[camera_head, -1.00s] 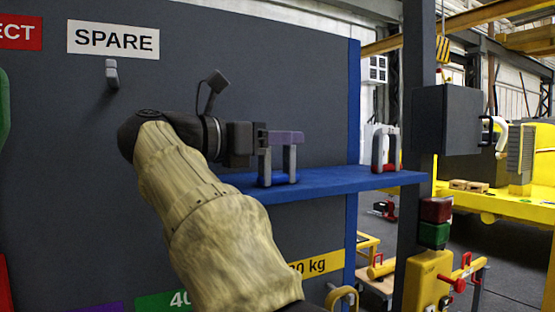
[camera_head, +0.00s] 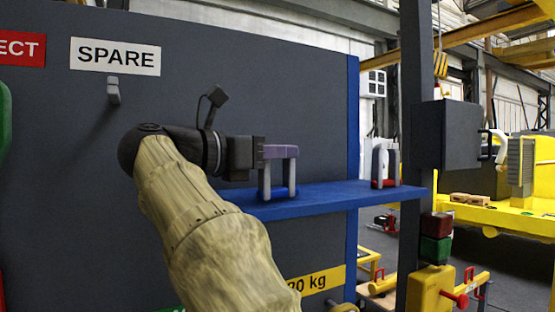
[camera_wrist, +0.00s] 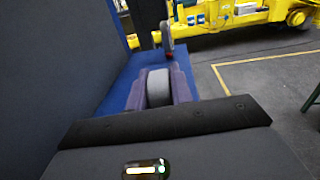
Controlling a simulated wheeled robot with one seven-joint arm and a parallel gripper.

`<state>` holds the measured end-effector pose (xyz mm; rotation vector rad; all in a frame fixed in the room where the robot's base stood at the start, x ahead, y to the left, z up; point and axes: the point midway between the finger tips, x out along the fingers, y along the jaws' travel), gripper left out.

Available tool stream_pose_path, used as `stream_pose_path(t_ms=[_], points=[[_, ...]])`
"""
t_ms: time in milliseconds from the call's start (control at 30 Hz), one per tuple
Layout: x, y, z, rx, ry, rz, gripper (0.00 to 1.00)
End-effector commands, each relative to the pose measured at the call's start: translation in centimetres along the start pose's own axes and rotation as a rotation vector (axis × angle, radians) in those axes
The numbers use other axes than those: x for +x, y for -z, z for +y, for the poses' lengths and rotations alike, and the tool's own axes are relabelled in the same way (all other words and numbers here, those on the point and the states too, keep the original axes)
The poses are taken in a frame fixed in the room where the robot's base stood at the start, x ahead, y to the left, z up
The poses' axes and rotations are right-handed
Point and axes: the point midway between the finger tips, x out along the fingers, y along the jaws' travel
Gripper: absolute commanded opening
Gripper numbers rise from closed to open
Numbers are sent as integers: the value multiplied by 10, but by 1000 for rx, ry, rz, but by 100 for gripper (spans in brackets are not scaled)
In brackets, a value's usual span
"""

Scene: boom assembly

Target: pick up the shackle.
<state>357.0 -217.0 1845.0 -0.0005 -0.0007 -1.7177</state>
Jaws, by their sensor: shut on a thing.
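A shackle (camera_head: 292,177) with grey legs stands upright at the blue shelf (camera_head: 330,193), with a purple part at its top. My gripper (camera_head: 264,153) reaches it from the left and is shut on it near the top. In the wrist view the shackle's grey rounded top (camera_wrist: 158,88) shows between the two purplish fingers (camera_wrist: 181,86), with the blue shelf below. I cannot tell whether the shackle's feet touch the shelf.
A second shackle (camera_head: 393,164) with a red base stands at the shelf's right end. A dark post (camera_head: 411,110) with a grey box (camera_head: 446,135) rises just beyond. A dark panel (camera_head: 300,90) with a SPARE sign (camera_head: 115,56) stands behind my arm. Yellow machinery (camera_head: 520,216) is at far right.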

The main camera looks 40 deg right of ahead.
Motion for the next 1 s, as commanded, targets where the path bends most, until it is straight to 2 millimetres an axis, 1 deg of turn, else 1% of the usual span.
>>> stream_pose_path(t_ms=[233,433,500,700,800,1000], points=[[0,-22,0,4,0,1,0],[0,-50,0,5,-1,2,0],[0,-62,0,5,-2,1,0],[0,-86,1,3,-2,1,0],[0,-93,0,3,-1,0,0],[0,-97,0,0,1,0,0]])
